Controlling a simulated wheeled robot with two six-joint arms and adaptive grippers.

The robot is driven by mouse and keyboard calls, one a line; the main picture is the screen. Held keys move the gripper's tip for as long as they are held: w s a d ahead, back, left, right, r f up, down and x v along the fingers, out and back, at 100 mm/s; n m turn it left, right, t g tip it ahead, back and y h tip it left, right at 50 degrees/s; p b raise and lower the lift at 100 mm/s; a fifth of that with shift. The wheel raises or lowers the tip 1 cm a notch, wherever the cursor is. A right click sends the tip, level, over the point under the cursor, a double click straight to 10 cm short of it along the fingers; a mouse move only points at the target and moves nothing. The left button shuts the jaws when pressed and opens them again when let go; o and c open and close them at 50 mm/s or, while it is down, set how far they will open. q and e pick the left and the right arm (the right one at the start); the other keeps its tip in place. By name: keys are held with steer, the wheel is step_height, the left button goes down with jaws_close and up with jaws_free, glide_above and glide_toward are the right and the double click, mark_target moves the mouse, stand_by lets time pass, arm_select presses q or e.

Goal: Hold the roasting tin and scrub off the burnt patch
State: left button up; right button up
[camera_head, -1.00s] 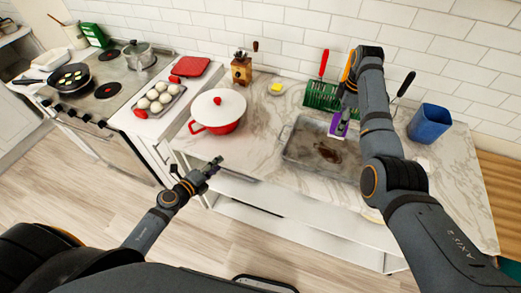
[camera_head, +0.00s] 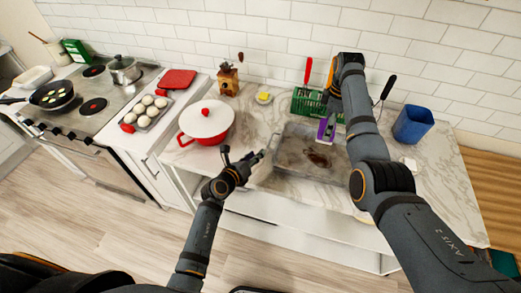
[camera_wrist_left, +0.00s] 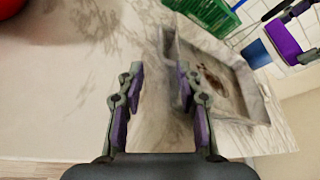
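The grey roasting tin (camera_head: 285,165) lies on the marble counter with a dark brown burnt patch (camera_head: 318,159) on its floor. It also shows in the left wrist view (camera_wrist_left: 235,108). My left gripper (camera_head: 256,160) is open and empty at the tin's left side; in the left wrist view its fingers (camera_wrist_left: 158,105) stand apart, the right one close to the tin's near wall. My right gripper (camera_head: 327,125) hangs over the tin's back part, above the burnt patch. Purple shows at its fingers; whether it grips something is unclear.
A green rack (camera_head: 305,102) stands behind the tin, a blue container (camera_head: 412,124) to the right. A yellow piece on a small dish (camera_head: 264,97) lies at the back. A red pot with a white lid (camera_head: 206,120) stands left of my left gripper. Counter right of the tin is mostly clear.

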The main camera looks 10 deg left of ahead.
arm_select(q)
steer(key=x, duration=0.9)
steer(key=shift+w, duration=0.2)
steer(key=shift+d, duration=0.1)
jaws_close()
steer(key=shift+f, duration=0.1)
steer(key=shift+c, duration=0.8)
jaws_free()
jaws_close()
stand_by(0.4)
